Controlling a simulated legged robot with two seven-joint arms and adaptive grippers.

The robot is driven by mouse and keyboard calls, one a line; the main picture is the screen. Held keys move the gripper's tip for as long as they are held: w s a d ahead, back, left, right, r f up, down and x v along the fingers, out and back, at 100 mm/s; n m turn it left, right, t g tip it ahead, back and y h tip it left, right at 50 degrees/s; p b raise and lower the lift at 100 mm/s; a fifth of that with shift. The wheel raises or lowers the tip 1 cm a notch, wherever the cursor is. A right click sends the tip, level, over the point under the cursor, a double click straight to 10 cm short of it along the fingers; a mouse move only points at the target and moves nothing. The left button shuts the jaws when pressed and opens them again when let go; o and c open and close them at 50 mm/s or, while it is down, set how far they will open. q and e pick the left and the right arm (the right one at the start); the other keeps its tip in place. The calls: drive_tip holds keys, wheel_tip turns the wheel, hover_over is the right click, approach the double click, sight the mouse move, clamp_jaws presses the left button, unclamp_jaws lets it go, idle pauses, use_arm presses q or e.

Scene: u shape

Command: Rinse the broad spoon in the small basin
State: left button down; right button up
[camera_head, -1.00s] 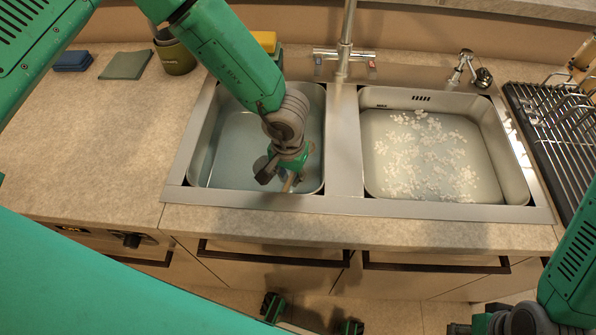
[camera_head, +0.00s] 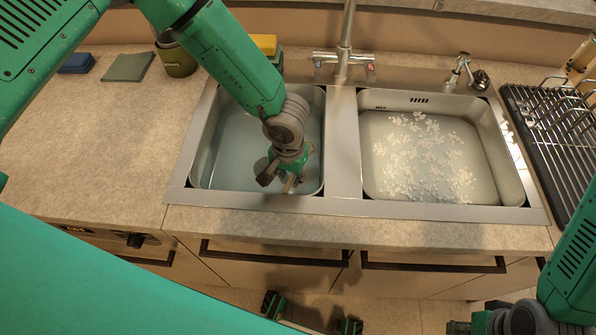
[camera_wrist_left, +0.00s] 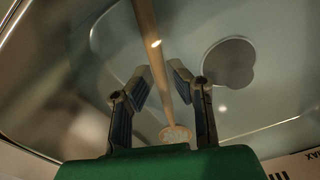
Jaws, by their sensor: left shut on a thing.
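The small basin (camera_head: 206,150) is the left one of two steel sinks and holds clear water. My left gripper (camera_head: 283,180) reaches down into it near its front right corner. In the left wrist view its fingers (camera_wrist_left: 160,92) are shut on a slim wooden handle of the broad spoon (camera_wrist_left: 151,40).
The larger right basin (camera_head: 510,165) holds water with white foam. A steel divider (camera_head: 343,150) stands between the basins, and a faucet (camera_head: 344,60) rises behind it. A wire rack (camera_head: 560,140) stands at right. Cloths and a cup (camera_head: 178,60) lie at back left; the left counter is mostly clear.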

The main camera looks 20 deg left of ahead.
sight(290, 179)
use_arm(q)
wheel_tip(290, 179, up, 6)
drive_tip(key=p, duration=0.5)
drive_tip(key=shift+f+p, duration=0.15)
drive_tip(key=shift+p, duration=0.2)
drive_tip(key=shift+r, duration=3.5)
drive_tip(key=shift+r, duration=1.5)
